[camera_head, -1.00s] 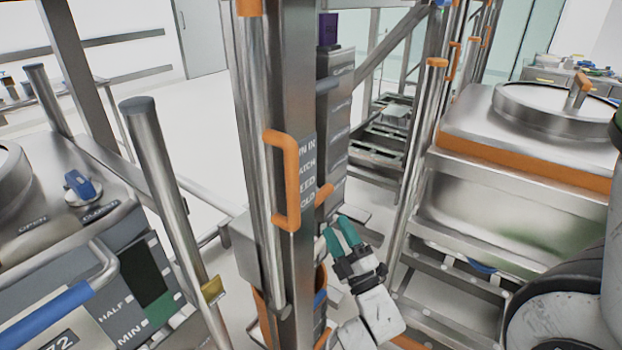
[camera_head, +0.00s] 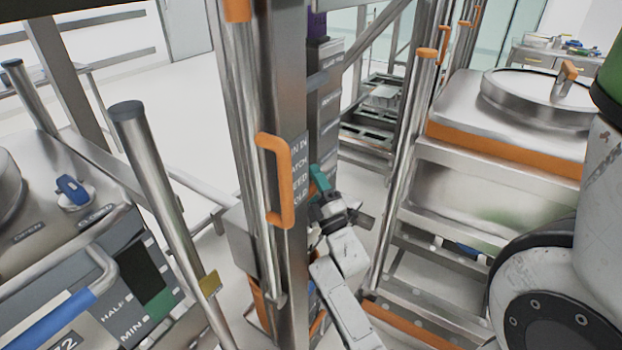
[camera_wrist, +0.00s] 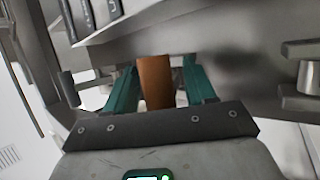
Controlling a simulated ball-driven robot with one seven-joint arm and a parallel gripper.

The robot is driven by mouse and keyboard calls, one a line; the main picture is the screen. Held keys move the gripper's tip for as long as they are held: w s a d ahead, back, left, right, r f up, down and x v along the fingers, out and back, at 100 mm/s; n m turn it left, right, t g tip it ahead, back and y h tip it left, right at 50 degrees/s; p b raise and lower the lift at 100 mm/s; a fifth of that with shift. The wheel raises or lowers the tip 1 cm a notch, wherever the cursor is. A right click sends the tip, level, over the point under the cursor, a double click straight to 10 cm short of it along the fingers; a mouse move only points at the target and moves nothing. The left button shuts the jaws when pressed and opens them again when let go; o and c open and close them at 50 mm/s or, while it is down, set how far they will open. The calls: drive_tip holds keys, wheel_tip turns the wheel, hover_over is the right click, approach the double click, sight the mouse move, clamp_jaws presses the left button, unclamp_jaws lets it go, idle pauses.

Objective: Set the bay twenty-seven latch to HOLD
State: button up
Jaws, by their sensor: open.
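In the wrist view an orange lever (camera_wrist: 155,84) stands between the two teal fingers of my gripper (camera_wrist: 159,72). The fingers are apart, and a gap shows on each side of the lever. In the head view my gripper (camera_head: 318,182) is just right of the steel post, its teal fingertips close to the grey label plate (camera_head: 299,170). The orange lever is hidden in the head view. Bay number twenty-seven is not readable.
An orange bar handle (camera_head: 290,182) sticks out from the front of the steel post (camera_head: 284,60). A lidded steel bin (camera_head: 500,180) on a frame stands at right.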

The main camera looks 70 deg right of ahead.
drive_tip(key=shift+c, duration=0.2)
clamp_jaws()
idle(0.3)
